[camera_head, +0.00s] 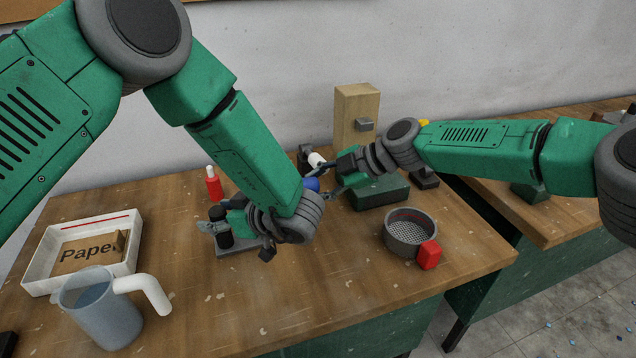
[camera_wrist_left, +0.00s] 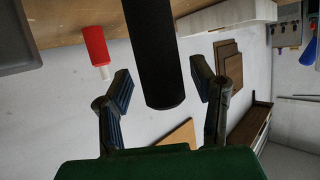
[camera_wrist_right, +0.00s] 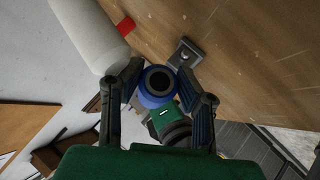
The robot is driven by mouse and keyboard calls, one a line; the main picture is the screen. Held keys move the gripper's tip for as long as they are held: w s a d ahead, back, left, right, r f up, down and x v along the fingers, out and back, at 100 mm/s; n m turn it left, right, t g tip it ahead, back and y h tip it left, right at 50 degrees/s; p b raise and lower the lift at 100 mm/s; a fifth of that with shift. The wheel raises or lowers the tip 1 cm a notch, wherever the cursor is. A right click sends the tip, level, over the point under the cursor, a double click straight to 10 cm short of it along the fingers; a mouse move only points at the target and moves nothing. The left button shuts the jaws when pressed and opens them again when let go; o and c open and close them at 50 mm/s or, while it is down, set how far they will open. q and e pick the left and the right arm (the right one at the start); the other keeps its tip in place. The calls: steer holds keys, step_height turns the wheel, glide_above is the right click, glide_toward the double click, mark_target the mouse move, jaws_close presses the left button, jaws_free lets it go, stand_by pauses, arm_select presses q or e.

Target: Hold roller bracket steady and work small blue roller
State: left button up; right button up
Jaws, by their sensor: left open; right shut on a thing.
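The small blue roller (camera_head: 311,184) is between the fingers of my right gripper (camera_head: 325,174). In the right wrist view the blue roller (camera_wrist_right: 158,84) shows end-on with a dark centre, and the fingers are shut on it. My left gripper (camera_head: 216,225) is open at a black upright cylinder (camera_head: 219,212) on a grey base plate (camera_head: 237,247). In the left wrist view this black cylinder (camera_wrist_left: 155,55) lies between the spread fingers, with gaps on both sides. I cannot tell whether it is part of the roller bracket. My left forearm hides some of the area.
A red bottle (camera_head: 213,184) stands behind the left gripper. A white tray with a "Paper" card (camera_head: 41,281) and a clear jug (camera_head: 100,312) are at left. A round grey sieve (camera_head: 405,248) with a red block is at right. A wooden block (camera_head: 355,104) stands behind. The front middle is clear.

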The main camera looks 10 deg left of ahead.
mark_target(216, 207)
arm_select(q)
steer(key=shift+w+a+r+p, duration=0.1)
steer(key=shift+r+p, duration=0.5)
steer(key=shift+r, duration=0.35)
steer(key=shift+r+p, duration=0.6)
step_height(216, 207, up, 3)
steer(key=shift+f+p, duration=0.1)
steer(key=shift+p, duration=1.05)
step_height(216, 207, up, 5)
steer(key=p, duration=0.4)
steer(key=shift+f, duration=0.2)
step_height(216, 207, up, 2)
steer(key=shift+r, duration=0.15)
arm_select(e)
step_height(216, 207, up, 10)
steer(key=shift+w+r, duration=0.2)
steer(key=shift+w, duration=0.25)
steer(key=shift+f, duration=0.1)
